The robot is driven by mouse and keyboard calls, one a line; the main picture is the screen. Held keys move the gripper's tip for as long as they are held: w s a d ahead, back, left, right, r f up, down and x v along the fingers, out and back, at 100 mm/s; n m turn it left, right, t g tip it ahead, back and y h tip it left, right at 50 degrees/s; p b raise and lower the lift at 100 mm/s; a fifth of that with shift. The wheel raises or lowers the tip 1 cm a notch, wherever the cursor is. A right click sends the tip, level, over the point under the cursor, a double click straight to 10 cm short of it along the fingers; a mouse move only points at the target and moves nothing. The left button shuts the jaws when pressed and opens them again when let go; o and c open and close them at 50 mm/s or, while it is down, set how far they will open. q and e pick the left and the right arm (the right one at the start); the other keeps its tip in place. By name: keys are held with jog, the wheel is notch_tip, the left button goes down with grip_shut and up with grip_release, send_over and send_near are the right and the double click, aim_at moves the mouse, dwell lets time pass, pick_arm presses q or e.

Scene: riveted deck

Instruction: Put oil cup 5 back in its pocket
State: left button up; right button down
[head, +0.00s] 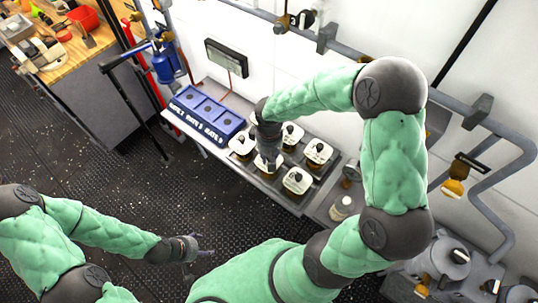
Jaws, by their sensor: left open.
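Several oil cups with white tops and dark knobs stand in a dark tray (266,186) on the bench: one at the left (241,146), one at the back (293,132), one at the right (318,152), one at the front (297,181). Another cup (266,166) is partly covered by my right gripper (267,152), which points down over it. I cannot read the numbers, so cup 5 cannot be told apart. I cannot see the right fingertips clearly. My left gripper (200,247) is open and empty, low over the floor, away from the bench.
A blue block (207,113) with three square recesses and white lettering sits left of the tray. A bottle (342,207) stands right of it. Pipes and a rail (455,105) run along the wall at right.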

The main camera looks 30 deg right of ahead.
jog(key=shift+f, duration=0.2)
jog(key=c, duration=1.1)
grip_release()
jog(key=shift+r, duration=0.2)
notch_tip(320, 180, up, 12)
jog(key=p, duration=0.2)
jog(key=s+a+f+y, duration=0.1)
jog(key=a+f+y, duration=0.1)
jog(key=a+f, duration=0.45)
jog(key=s+a+f+y, duration=0.1)
jog(key=a+f, duration=0.2)
jog(key=f, duration=0.7)
jog(key=s+a+f+m, duration=0.1)
jog(key=s+f, duration=0.2)
jog(key=f, duration=0.1)
jog(key=s+a+f+m, duration=0.1)
jog(key=s+a+f, duration=0.1)
jog(key=s+f, duration=0.1)
jog(key=s+a+f+m+y, duration=0.1)
jog(key=s+a+f, duration=0.1)
jog(key=f, duration=0.3)
jog(key=shift+s+a+f+m, duration=0.1)
jog(key=shift+s+f+m, duration=0.25)
jog(key=shift+s, duration=0.3)
